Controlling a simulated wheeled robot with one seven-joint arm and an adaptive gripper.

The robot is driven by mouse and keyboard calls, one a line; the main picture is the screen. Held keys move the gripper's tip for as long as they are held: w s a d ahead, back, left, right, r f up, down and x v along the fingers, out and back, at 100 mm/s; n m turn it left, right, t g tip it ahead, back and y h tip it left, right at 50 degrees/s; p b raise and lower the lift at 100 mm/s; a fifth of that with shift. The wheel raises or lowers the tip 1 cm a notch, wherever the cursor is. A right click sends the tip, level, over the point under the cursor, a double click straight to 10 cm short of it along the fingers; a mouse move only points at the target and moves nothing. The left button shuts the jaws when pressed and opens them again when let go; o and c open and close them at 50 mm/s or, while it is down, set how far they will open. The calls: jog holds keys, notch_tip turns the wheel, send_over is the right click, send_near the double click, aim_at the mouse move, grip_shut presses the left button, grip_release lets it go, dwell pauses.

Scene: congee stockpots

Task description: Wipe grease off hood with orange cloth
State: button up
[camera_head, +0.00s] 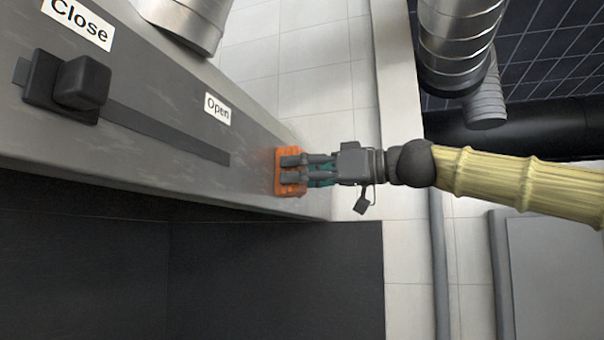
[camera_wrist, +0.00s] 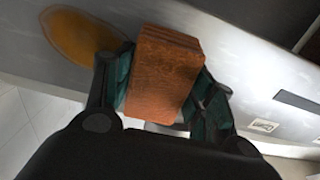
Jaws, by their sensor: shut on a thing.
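The orange cloth (camera_head: 291,174) is a folded block between the fingers of my gripper (camera_head: 300,171). In the wrist view the cloth (camera_wrist: 164,75) sits between the teal finger pads of my gripper (camera_wrist: 160,95), which is shut on it. The grey metal hood (camera_head: 255,140) fills the left of the head view, and the cloth is at the right end of its front face. Whether the cloth touches the face is hard to tell. An orange-brown grease stain (camera_wrist: 80,36) shows on the hood in the wrist view, left of the cloth. A faint orange patch shows around the cloth in the head view.
A slider knob (camera_head: 82,83) on the hood face runs in a dark slot between a "Close" label (camera_head: 78,22) and an "Open" label (camera_head: 217,109). Silver ducts (camera_head: 455,45) hang above. A white tiled wall (camera_head: 305,65) lies behind.

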jog(key=shift+w, duration=0.15)
jog(key=w+d+p, duration=0.2)
jog(key=w+d, duration=0.1)
jog(key=w, duration=0.7)
dwell(1.0)
jog(key=shift+w+d, duration=0.15)
jog(key=shift+w+d+f, duration=0.1)
jog(key=shift+w+d, duration=0.2)
jog(key=shift+w, duration=0.55)
jog(key=shift+w+d, duration=0.25)
jog(key=shift+w, duration=0.55)
jog(key=shift+s, duration=0.15)
